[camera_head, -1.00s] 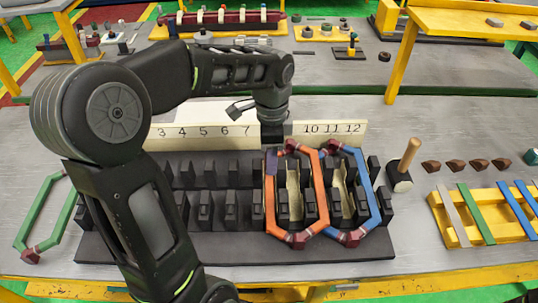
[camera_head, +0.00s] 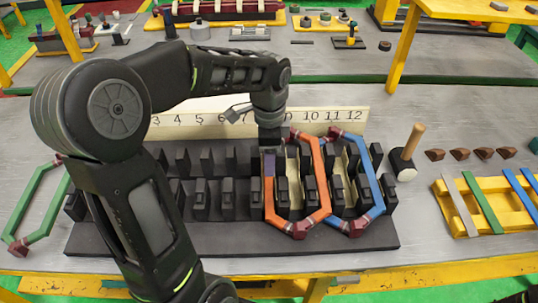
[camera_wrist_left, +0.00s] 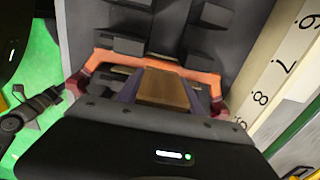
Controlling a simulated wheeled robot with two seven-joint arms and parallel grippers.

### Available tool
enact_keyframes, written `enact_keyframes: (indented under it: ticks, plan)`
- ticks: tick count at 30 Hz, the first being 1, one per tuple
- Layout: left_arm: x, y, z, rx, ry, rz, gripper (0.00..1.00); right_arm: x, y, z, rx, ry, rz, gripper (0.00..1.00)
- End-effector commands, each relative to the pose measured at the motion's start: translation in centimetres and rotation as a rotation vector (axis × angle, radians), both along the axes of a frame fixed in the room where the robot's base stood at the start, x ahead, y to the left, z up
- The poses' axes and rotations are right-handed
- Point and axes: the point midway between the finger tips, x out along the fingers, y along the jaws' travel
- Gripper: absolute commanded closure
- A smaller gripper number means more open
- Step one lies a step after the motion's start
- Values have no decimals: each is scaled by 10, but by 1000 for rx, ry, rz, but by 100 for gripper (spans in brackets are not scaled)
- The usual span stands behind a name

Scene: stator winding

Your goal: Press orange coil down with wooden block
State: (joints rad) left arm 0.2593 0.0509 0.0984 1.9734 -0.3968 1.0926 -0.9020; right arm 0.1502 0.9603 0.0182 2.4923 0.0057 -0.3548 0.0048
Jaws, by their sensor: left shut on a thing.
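The orange coil (camera_head: 320,178) sits on the black slotted stator base (camera_head: 240,247), its long sides running front to back. The coil also shows in the wrist view (camera_wrist_left: 150,60). My left gripper (camera_head: 268,163) points down over the coil's left side. In the wrist view, its purple fingers are shut on the wooden block (camera_wrist_left: 163,90), which lies across or just over the orange strip; I cannot tell whether they touch. The block is hidden in the head view. My right gripper is not in view.
A blue coil (camera_head: 365,175) overlaps the orange coil on the right. A green coil (camera_head: 35,205) lies at far left. A numbered strip (camera_head: 320,120) stands behind the base. A mallet (camera_head: 408,150), brown wedges (camera_head: 460,154) and a yellow rack (camera_head: 470,213) are to the right.

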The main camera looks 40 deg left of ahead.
Motion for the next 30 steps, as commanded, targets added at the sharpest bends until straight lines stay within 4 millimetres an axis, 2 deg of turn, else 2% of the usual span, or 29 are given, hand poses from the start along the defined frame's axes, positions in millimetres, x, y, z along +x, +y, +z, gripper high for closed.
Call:
enact_keyframes:
  ticks: [3, 12, 30]
  plan:
    - [0, 0, -14, 0, 1, -1, 100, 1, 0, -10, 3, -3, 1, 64]
    - [0, 0, -31, 0, 0, 0, 100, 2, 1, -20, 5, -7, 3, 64]
    - [0, 0, -32, 0, 0, 0, 100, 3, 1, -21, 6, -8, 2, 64]
